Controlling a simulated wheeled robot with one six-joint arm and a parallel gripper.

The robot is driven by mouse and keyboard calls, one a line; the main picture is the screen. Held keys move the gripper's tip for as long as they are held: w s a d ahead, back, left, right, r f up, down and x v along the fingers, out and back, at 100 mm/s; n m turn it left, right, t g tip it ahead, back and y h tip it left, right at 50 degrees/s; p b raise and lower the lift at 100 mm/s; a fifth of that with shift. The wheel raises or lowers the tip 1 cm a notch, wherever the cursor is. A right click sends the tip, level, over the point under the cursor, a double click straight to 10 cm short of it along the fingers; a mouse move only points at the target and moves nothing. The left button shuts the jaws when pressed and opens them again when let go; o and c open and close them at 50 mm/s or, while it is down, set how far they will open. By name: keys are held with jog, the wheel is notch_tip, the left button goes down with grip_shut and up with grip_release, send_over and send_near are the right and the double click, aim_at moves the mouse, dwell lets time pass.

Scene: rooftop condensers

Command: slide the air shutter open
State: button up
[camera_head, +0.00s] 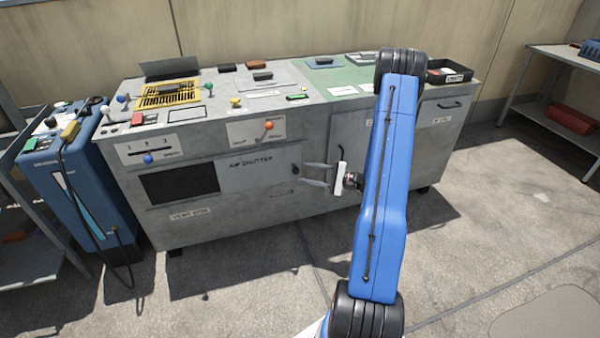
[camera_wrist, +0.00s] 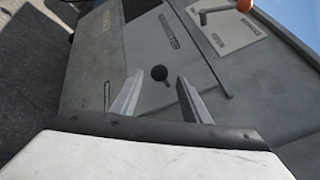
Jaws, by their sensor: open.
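The air shutter (camera_head: 245,178) is a grey panel on the front of the grey cabinet, with "AIR SHUTTER" lettered on it. A dark rectangular opening (camera_head: 183,184) shows to its left. A small dark round knob (camera_head: 295,170) is near the panel's right end; it also shows in the wrist view (camera_wrist: 159,73). My gripper (camera_head: 304,174) is open and faces the cabinet front at the knob. In the wrist view the knob appears between the two fingertips (camera_wrist: 160,80), with a gap on each side. I cannot tell whether the fingertips reach past it.
An orange-knobbed lever (camera_head: 267,125) and a blue-knobbed slider (camera_head: 148,158) are on the front above the shutter. A blue machine with a cable (camera_head: 80,185) stands at the left. A shelf (camera_head: 565,55) stands at the right. The floor in front is clear.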

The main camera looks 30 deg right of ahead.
jog(key=v, duration=1.2)
jog(key=shift+s+d, duration=0.2)
jog(key=s+a+r+n+g, duration=0.2)
jog(key=a+r+n+g, duration=0.15)
jog(key=a+r, duration=0.35)
jog(key=s+a+r+n+g, duration=0.1)
jog(key=a+r+n+g, duration=0.25)
jog(key=a, duration=0.65)
jog(key=s+a+r+n+g, duration=0.2)
jog(key=a+r+g, duration=0.35)
jog(key=a, duration=0.25)
jog(key=s+a+r+n+t+h, duration=0.1)
jog(key=s+a+r+n+h, duration=0.3)
jog(key=s, duration=0.6)
jog(key=s+a+r+n+t+h, duration=0.2)
jog(key=s+a+r+h, duration=0.3)
jog(key=s, duration=0.5)
notch_tip(320, 180, up, 3)
jog(key=n+h, duration=0.1)
jog(key=h, duration=0.1)
jog(key=shift+s+a+n+h, duration=0.15)
jog(key=shift+a+n+h, duration=0.15)
jog(key=shift+n, duration=0.1)
